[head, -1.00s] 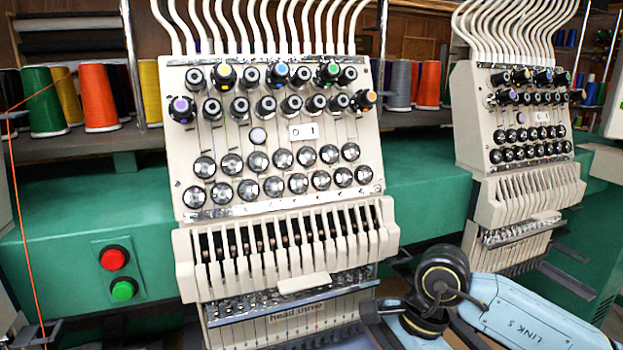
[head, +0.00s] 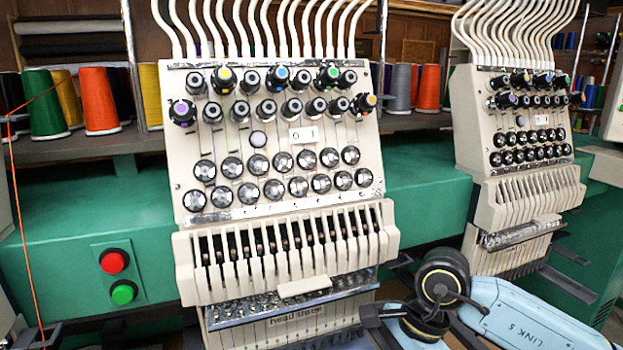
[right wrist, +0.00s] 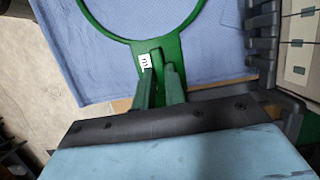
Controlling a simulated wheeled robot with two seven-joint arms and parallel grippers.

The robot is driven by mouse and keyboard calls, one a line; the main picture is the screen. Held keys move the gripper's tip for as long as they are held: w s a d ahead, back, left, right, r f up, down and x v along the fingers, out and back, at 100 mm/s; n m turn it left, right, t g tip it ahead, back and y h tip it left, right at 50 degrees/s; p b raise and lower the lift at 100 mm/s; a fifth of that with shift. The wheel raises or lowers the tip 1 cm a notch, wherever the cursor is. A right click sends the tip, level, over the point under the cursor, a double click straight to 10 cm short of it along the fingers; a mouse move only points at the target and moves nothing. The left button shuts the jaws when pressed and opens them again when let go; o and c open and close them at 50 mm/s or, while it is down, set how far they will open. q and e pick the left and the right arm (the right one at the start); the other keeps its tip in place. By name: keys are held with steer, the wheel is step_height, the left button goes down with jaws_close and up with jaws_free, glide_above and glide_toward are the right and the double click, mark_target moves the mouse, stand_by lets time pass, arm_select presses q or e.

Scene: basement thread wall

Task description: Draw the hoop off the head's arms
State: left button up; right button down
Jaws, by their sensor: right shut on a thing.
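The green hoop (right wrist: 136,39) shows as a ring at the top of the right wrist view, cut off by the upper edge. Blue cloth (right wrist: 210,50) shows inside and outside the ring. A small white label (right wrist: 145,60) sits at the near side of the ring. My right gripper (right wrist: 160,75) is shut on the hoop's near end, with one finger on each side. The embroidery head (head: 275,150) stands in the middle of the head view. The hoop and my right gripper are out of the head view, and I cannot clearly see the head's arms. My left gripper is not in view.
Grey and cream machine parts (right wrist: 295,55) stand close on the right in the right wrist view. A second embroidery head (head: 520,140) stands at the right. Red (head: 114,260) and green (head: 124,292) buttons are on the green beam. An orange thread (head: 20,220) hangs at the left.

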steer(key=shift+r, duration=0.2)
stand_by(0.5)
steer(key=shift+r, duration=0.45)
steer(key=shift+s+d+b, duration=0.1)
steer(key=shift+s+d, duration=0.3)
steer(key=shift+s, duration=0.7)
steer(key=shift+s+d+b, duration=0.15)
steer(key=shift+s+d, duration=0.2)
steer(key=shift+s, duration=0.7)
steer(key=shift+s+d+b, duration=0.1)
steer(key=shift+s+d, duration=0.3)
steer(key=shift+s, duration=0.7)
